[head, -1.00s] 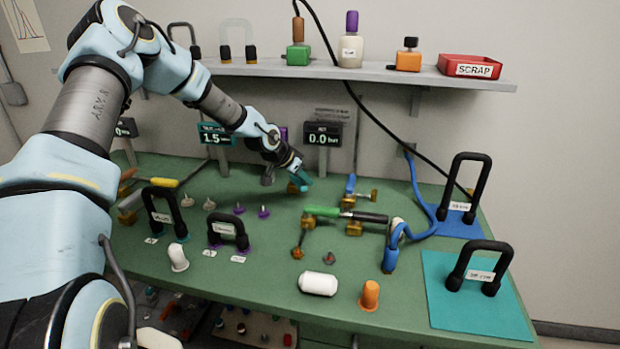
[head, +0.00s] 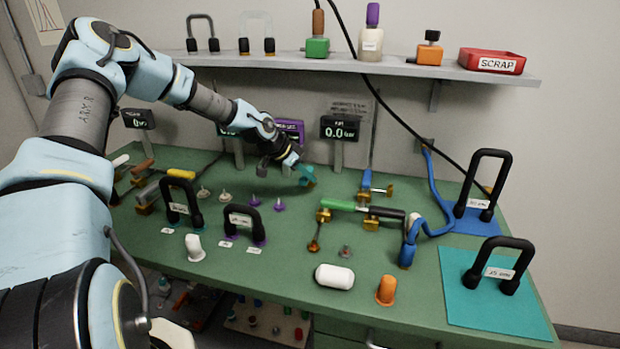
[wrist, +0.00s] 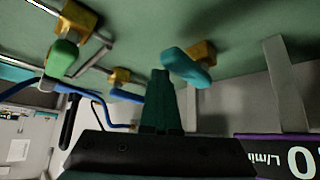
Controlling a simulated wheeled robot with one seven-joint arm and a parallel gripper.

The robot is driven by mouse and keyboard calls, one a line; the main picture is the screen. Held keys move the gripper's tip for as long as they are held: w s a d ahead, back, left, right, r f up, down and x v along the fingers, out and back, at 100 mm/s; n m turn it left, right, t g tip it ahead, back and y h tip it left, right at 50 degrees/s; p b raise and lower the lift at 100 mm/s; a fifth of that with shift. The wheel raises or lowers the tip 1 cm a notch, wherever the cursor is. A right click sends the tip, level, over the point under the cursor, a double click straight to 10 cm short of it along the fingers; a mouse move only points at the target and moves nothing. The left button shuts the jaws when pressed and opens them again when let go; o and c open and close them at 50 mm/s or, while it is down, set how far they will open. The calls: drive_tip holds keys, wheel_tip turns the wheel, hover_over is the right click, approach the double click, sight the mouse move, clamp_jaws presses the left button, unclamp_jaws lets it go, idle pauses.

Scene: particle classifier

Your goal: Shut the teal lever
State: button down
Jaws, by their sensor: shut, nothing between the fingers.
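The teal lever (wrist: 185,68) sits on a brass valve (wrist: 203,50) in the wrist view, just right of my fingertips. My gripper (wrist: 161,75) is shut and empty, its dark teal fingers close beside the lever's left end. A narrow gap seems to show between them, but I cannot tell whether they touch. In the head view my gripper (head: 298,165) reaches down at the back of the green bench. A teal shape (head: 308,174) shows at its tip; fingers and lever are hard to tell apart there, and the brass valve is mostly hidden.
A green-handled valve (head: 340,205) and a blue-handled valve (head: 367,182) stand to the right. A purple display (head: 290,128) and a dark display (head: 340,128) on posts stand behind. Purple-topped pegs (head: 254,200) lie in front. The shelf (head: 300,62) runs above.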

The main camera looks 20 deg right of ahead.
drive_tip(key=shift+w+a+f, duration=0.15)
drive_tip(key=shift+w+a, duration=0.25)
drive_tip(key=shift+a, duration=0.2)
drive_tip(key=shift+d, duration=0.1)
drive_tip(key=s+d+b, duration=0.1)
drive_tip(key=s+d, duration=0.2)
drive_tip(key=shift+s+d, duration=0.1)
drive_tip(key=shift+d, duration=0.3)
drive_tip(key=w+a+r+b, duration=0.1)
drive_tip(key=r, duration=0.1)
drive_tip(key=w+a+r+b, duration=0.1)
drive_tip(key=a+r, duration=0.1)
drive_tip(key=r, duration=0.1)
drive_tip(key=w+a+r+b, duration=0.1)
drive_tip(key=w+r, duration=0.1)
drive_tip(key=r, duration=0.1)
drive_tip(key=shift+a+r, duration=0.1)
drive_tip(key=shift+a, duration=0.25)
drive_tip(key=shift+a, duration=0.1)
